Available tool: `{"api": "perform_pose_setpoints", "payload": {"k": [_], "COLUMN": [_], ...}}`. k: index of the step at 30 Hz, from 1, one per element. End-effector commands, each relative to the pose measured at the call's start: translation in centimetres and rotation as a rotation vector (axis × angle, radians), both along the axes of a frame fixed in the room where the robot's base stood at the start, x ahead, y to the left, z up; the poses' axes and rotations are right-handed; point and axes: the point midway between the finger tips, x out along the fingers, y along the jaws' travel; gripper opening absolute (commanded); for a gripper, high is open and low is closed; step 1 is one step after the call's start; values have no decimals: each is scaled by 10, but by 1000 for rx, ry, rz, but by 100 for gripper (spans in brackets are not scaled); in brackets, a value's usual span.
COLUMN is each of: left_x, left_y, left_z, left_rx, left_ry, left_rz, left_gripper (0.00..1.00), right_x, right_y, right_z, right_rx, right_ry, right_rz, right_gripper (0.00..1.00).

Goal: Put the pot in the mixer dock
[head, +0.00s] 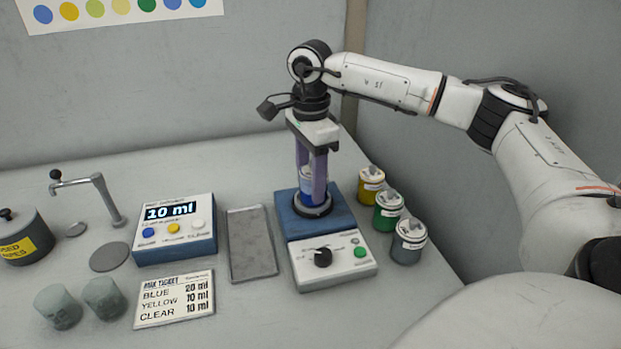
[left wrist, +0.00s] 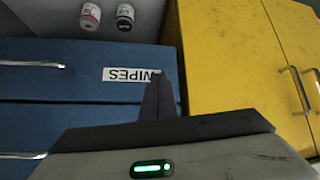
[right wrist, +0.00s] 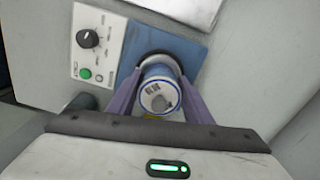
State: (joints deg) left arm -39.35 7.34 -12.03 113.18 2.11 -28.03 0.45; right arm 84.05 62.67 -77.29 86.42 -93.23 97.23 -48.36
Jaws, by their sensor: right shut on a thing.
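The pot (head: 307,188), with a blue lower part and a pale lid, stands upright at the dark round seat of the mixer dock (head: 340,215). My right gripper (head: 312,190) comes down from above and is shut on the pot, with a purple finger on each side. In the right wrist view the labelled lid of the pot (right wrist: 158,97) lies between the fingers, with the dark ring behind it on the blue dock (right wrist: 128,65). I cannot tell whether the pot's bottom rests on the seat. My left gripper (left wrist: 160,95) is shut and empty, away from the table top.
Yellow (head: 371,184), green (head: 388,211) and grey (head: 408,242) lidded pots stand right of the dock. Left of it are an empty grey tray (head: 252,250), a dispenser reading 10 ml (head: 175,235) and a mix ticket (head: 175,300). Blue drawers (left wrist: 60,85) and a yellow cabinet (left wrist: 230,70) face my left wrist.

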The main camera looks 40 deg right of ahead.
Motion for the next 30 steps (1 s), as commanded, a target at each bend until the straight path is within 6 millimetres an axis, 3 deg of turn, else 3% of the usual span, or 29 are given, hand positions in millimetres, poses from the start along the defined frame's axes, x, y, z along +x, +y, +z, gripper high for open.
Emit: {"api": "perform_pose_setpoints", "payload": {"k": [11, 12, 15, 21, 26, 30], "left_x": [0, 0, 0, 0, 0, 0], "left_y": [1, 1, 1, 1, 1, 1], "left_z": [-4, -3, -3, -3, -3, -3], "left_rx": [0, 0, 0, 0, 0, 0], "left_ry": [1, 1, 1, 1, 1, 1], "left_rz": [1, 1, 1, 1, 1, 1], "left_gripper": [0, 0, 0, 0, 0, 0], "right_x": [0, 0, 0, 0, 0, 0], "right_y": [0, 0, 0, 0, 0, 0], "right_z": [-6, -5, -5, -5, -6, -6], "right_rx": [1, 0, 1, 0, 0, 0], "right_ry": [-1, -2, -1, -1, 0, 0], "right_rz": [1, 1, 1, 0, 0, 0], "right_gripper": [19, 53, 68, 68, 93, 93]}}
